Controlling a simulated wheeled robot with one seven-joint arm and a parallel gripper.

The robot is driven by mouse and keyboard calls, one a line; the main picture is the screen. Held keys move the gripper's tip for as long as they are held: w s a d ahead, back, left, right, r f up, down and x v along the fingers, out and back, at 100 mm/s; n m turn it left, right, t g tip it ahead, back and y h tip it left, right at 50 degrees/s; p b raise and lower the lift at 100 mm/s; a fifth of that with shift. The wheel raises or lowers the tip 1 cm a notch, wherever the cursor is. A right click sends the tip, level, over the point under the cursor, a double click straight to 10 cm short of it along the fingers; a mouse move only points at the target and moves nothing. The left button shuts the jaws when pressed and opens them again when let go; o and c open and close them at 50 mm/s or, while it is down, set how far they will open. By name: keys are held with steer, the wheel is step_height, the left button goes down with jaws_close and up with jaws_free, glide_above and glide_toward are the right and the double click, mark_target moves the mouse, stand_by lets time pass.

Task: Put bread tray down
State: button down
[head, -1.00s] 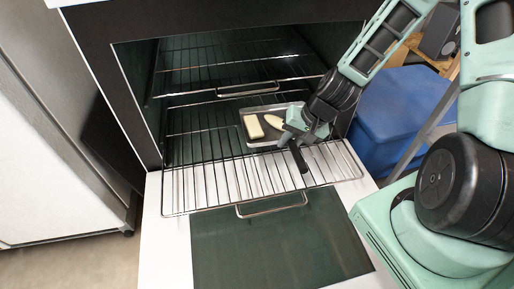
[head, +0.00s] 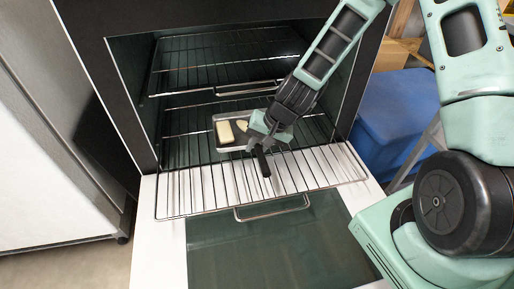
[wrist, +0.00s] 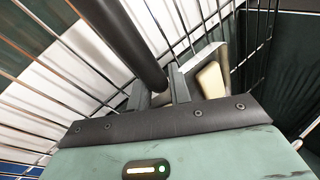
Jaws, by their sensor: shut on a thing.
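The bread tray (head: 222,146) is a small grey metal tray with a pale yellow block of bread (head: 225,132) and another pale piece (head: 242,126) on it. It is at the pulled-out lower oven rack (head: 205,190), near the oven opening. My gripper (head: 262,150) is shut on the tray's near right side and covers part of it. In the wrist view the fingers (wrist: 165,95) are close together, with the tray's edge and a bread piece (wrist: 211,80) just beyond them. I cannot tell whether the tray touches the rack.
The oven has an upper rack (head: 225,65) above the tray. The oven door (head: 270,245) is folded down in front. A blue bin (head: 395,115) stands right of the oven, and a white cabinet (head: 50,170) stands to the left. The front of the lower rack is bare.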

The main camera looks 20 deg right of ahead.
steer(key=c, duration=1.3)
jaws_free()
steer(key=p+v, duration=0.5)
steer(key=v, duration=0.6)
steer(key=s+a+r+n+g+h, duration=0.1)
steer(key=s+a+r+n, duration=0.4)
steer(key=s, duration=0.5)
steer(key=s+a+r+n+g+h, duration=0.2)
steer(key=s+a+r+n, duration=0.4)
steer(key=s, duration=0.5)
step_height(320, 180, up, 3)
steer(key=shift+s+a+r+n+h, duration=0.15)
steer(key=shift+a+n+h, duration=0.15)
steer(key=shift+n, duration=0.9)
